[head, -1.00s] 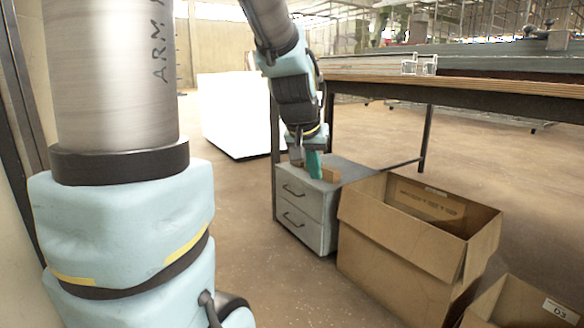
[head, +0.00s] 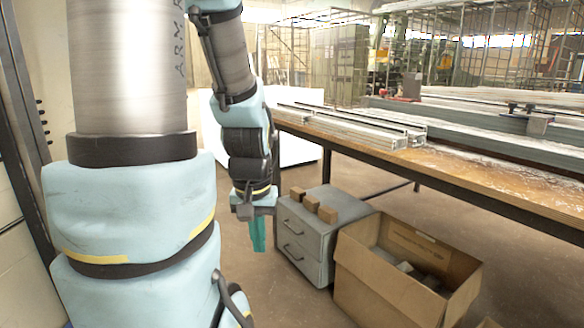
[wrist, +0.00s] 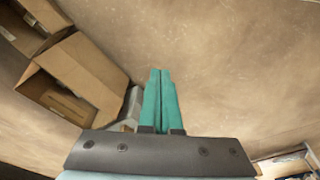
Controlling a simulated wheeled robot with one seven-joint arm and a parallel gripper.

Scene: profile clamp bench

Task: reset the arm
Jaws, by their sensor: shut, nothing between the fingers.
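My gripper (head: 258,235) hangs pointing down at the end of my arm, left of the grey drawer cabinet and apart from it. Its teal fingers are together with nothing between them. The wrist view also shows the gripper (wrist: 160,75) with its two fingers side by side, over bare floor.
The grey cabinet (head: 302,240) has small brown blocks (head: 312,203) on top. An open cardboard box (head: 385,290) holding grey pieces stands right of it. A workbench (head: 480,185) carries metal profiles (head: 350,128). A white block-like object (head: 300,150) stands behind. Floor left of the cabinet is clear.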

